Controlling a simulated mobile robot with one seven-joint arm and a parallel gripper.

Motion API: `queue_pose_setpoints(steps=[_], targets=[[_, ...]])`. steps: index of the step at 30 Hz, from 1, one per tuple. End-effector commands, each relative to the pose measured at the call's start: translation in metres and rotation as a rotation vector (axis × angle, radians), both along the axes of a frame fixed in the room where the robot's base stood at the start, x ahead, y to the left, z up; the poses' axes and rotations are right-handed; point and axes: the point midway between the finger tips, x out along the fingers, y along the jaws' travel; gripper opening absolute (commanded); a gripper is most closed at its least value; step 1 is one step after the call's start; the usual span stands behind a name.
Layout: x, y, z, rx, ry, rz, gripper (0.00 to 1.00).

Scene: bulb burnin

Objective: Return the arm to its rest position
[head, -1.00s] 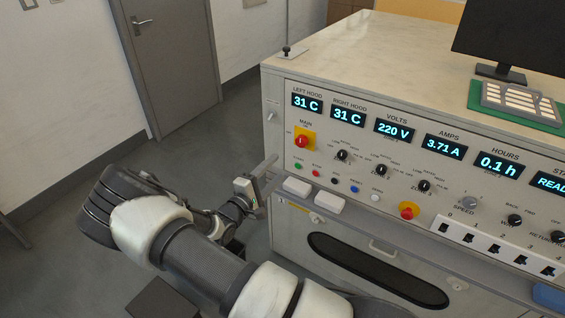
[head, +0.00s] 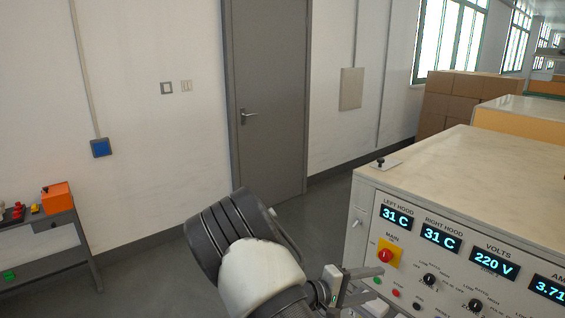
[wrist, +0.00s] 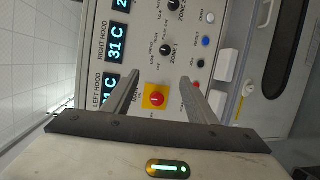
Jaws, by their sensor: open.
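My gripper (head: 362,282) is at the left end of the control console's front panel in the head view. In the wrist view my gripper (wrist: 158,90) shows two fingers spread apart with nothing between them. The red main switch on its yellow plate (wrist: 156,97) shows in the gap between the fingers, beyond the tips. The same main switch (head: 386,255) shows in the head view, just above and right of the gripper. My arm is folded in the lower middle of the head view, and its lower part is out of the frame.
The console (head: 480,165) fills the right side, its displays lit, reading 31 C, 31 C and 220 V. A grey door (head: 270,100) is behind. A shelf (head: 45,247) with an orange box (head: 57,197) stands at left. Open floor lies between shelf and console.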

Motion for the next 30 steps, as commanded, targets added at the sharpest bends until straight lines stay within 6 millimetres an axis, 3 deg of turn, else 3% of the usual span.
queue_pose_setpoints(steps=[1,6,13,24,30], targets=[[-0.016,-0.008,0.021,0.081,-0.005,-0.078,0.52],[-0.069,-0.015,0.064,0.344,0.016,-0.267,0.52],[-0.133,0.003,0.124,0.720,0.012,-0.386,0.52],[-0.218,0.061,0.226,1.235,-0.111,-0.261,0.52],[-0.248,0.090,0.263,1.374,-0.202,-0.115,0.52]])
